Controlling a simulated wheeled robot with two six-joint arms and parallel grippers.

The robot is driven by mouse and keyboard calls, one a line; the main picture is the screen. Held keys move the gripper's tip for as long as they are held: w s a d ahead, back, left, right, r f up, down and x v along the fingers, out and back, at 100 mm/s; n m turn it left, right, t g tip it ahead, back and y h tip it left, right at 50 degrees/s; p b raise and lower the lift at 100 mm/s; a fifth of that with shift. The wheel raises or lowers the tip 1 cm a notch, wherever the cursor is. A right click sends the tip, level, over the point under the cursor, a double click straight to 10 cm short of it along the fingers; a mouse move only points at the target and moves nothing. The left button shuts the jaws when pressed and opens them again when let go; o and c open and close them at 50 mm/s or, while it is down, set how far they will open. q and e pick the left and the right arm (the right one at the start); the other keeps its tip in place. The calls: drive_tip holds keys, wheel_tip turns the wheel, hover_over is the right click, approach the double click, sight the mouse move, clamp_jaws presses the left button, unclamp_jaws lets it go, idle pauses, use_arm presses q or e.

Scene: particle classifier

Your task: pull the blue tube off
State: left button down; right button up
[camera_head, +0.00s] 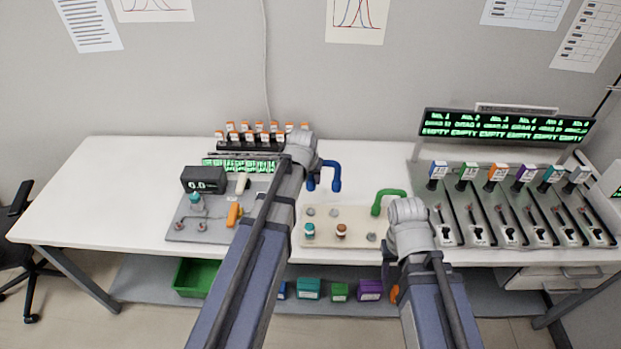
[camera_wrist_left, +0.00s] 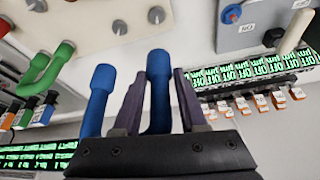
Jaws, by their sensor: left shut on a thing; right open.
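The blue tube (camera_head: 336,176) is a U-shaped piece with thick ends. In the head view it shows just right of my left gripper (camera_head: 316,180), above the back of the beige panel. In the left wrist view the blue tube (camera_wrist_left: 159,88) has one leg between the two dark fingers of my left gripper (camera_wrist_left: 157,95), and its other leg stands outside them to the left. My left gripper is shut on the tube. Both thick ends appear free of the panel's round ports. My right gripper (camera_head: 392,270) is open at the panel's front right; its fingertips are mostly hidden.
The beige panel (camera_head: 318,240) carries several round ports, a teal-capped and a brown-capped vial. A green tube (camera_head: 388,196) stands at its right. A grey device with a dark display (camera_head: 203,180) is left, a vial rack (camera_head: 250,143) behind, and a row of slotted units (camera_head: 500,210) right.

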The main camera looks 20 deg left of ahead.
use_arm(q)
drive_tip(key=shift+r+p, duration=1.35)
drive_tip(key=shift+r, duration=0.2)
wheel_tip(320, 180, up, 3)
drive_tip(key=p, duration=0.3)
